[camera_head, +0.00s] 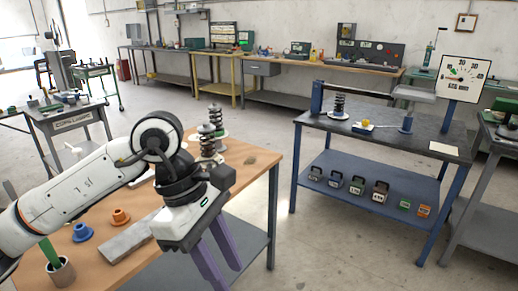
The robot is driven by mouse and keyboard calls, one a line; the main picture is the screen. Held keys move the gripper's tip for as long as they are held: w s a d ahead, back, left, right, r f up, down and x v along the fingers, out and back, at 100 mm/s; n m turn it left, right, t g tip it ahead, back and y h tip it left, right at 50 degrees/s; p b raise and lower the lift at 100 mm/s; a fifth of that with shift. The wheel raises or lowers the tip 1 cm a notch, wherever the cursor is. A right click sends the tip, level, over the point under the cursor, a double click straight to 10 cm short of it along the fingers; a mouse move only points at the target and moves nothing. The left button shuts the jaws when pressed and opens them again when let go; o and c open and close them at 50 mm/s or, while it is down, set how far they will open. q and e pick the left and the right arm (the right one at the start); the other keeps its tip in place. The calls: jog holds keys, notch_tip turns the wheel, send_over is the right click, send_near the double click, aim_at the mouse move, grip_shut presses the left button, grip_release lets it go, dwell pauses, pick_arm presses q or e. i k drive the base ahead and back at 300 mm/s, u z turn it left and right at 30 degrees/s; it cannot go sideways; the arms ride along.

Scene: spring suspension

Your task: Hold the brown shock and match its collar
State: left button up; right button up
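Two shocks with dark coil springs stand upright at the back of the wooden table, a nearer one (208,142) and a farther one (216,117). Their colours are too small to tell for sure; neither looks clearly brown. A third dark coil spring (338,106) stands on the blue bench. A blue collar (82,232) and an orange collar (121,217) sit on the wooden table, left of my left gripper. My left gripper (226,276) points down at the table's front right edge, its purple fingers apart with nothing between them. My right gripper is not in view.
A grey metal bar (130,238) lies on the wooden table (258,160). A cup (61,273) holds a green-handled tool. The blue bench (390,138) carries a dial board (464,78), with several labelled weights on its lower shelf. Open floor separates the two tables.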

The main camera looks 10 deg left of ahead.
aim_at(209, 165)
jog(key=z, duration=0.5)
jog(key=i, duration=3.05)
jog(key=u, duration=3.25)
jog(key=i, duration=0.5)
jog(key=u, duration=0.05)
